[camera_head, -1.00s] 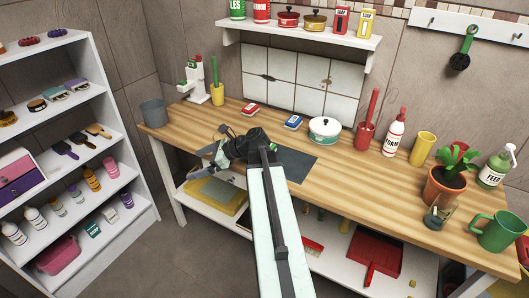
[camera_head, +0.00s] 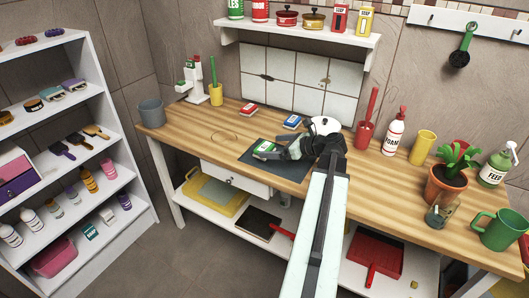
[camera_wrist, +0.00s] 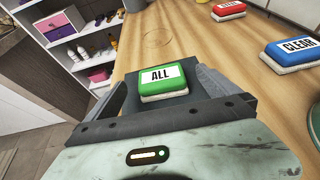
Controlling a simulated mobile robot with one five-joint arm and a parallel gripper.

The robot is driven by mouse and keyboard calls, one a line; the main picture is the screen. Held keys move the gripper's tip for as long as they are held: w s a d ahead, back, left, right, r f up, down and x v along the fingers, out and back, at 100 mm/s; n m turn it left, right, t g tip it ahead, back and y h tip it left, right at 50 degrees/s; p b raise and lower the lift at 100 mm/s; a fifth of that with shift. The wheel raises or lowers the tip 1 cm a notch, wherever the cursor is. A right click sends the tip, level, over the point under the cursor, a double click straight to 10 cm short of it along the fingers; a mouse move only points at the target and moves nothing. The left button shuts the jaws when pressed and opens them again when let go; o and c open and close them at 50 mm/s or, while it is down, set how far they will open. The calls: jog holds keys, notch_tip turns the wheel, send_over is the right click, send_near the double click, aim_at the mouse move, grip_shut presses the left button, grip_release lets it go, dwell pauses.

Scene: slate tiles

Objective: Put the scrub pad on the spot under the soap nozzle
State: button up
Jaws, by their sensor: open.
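A green scrub pad (camera_head: 265,148) with a white label and pale underside lies on the dark mat (camera_head: 290,172). In the wrist view the pad (camera_wrist: 157,83) reads "ALL". My gripper (camera_head: 270,153) is open and low over the mat; in the wrist view its fingers (camera_wrist: 160,88) stand to either side of the pad. Whether they touch it I cannot tell. The white soap dispenser (camera_head: 197,82) stands at the back left of the counter. A thin ring mark (camera_head: 224,137) lies on the wood in front of it and also shows in the wrist view (camera_wrist: 158,40).
A red pad (camera_head: 249,109) and a blue pad (camera_head: 292,121) lie behind the mat. A yellow cup with a green brush (camera_head: 216,93) stands beside the dispenser, and a grey cup (camera_head: 151,113) at the left end. The wood between mat and ring is clear.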

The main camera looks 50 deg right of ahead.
aim_at(266, 147)
jog(key=b+x, duration=0.1)
jog(key=x, duration=0.1)
jog(key=b+x, duration=0.1)
jog(key=x, duration=0.1)
jog(key=shift+w+f, duration=0.15)
jog(key=shift+f, duration=0.3)
jog(key=shift+w, duration=0.2)
jog(key=shift+a+r, duration=0.1)
jog(key=shift+c, duration=0.3)
jog(key=c, duration=1.5)
